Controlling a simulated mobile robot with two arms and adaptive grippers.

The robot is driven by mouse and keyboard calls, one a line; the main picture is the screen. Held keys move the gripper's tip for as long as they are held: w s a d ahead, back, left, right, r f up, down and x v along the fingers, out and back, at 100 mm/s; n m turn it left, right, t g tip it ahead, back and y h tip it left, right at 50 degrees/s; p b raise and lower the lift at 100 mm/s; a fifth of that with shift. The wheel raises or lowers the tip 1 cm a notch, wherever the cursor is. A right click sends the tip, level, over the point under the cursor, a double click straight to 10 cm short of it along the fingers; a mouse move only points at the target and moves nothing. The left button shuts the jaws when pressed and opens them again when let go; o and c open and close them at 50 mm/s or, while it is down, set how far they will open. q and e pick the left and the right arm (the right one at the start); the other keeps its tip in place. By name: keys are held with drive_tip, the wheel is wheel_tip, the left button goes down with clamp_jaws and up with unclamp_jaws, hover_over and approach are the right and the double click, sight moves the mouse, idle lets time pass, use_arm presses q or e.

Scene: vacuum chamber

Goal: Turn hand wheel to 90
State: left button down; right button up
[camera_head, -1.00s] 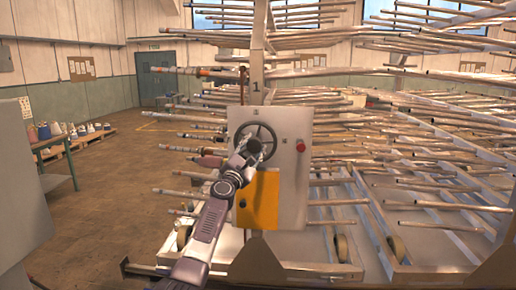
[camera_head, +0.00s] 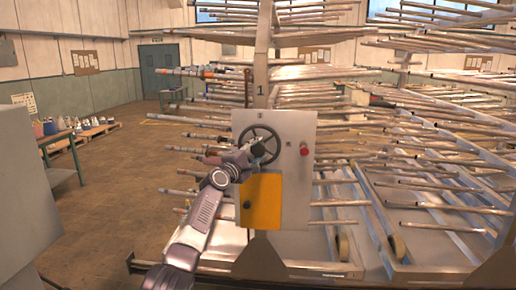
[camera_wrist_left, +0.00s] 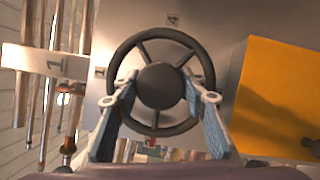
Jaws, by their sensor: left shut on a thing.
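The dark hand wheel (camera_head: 259,127) is mounted on the upper left of a pale panel (camera_head: 292,131). In the left wrist view the wheel (camera_wrist_left: 158,84) faces me, with a round hub and several spokes. In the wrist view the left gripper's (camera_wrist_left: 159,92) fingers stand on either side of the hub, across the rim, and are shut on the wheel. A number 4 mark (camera_wrist_left: 172,20) is above the rim. My right gripper is out of view.
A yellow box (camera_head: 261,202) sits on the panel just below the wheel, close to my left arm. A red button (camera_head: 304,150) is to the right. Racks of pipes (camera_head: 430,155) stand behind and to the right. The floor (camera_head: 110,200) to the left is open.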

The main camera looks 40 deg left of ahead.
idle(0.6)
use_arm(q)
drive_tip(key=c, duration=1.4)
unclamp_jaws()
drive_tip(key=shift+c, duration=0.2)
drive_tip(key=shift+o, duration=1.3)
drive_tip(key=shift+s+d+f, duration=0.1)
drive_tip(key=shift+s+f, duration=0.05)
drive_tip(key=shift+s, duration=0.45)
drive_tip(key=s+d, duration=0.1)
drive_tip(key=s, duration=0.9)
drive_tip(key=shift+s+d+f, duration=0.3)
drive_tip(key=shift+d, duration=0.05)
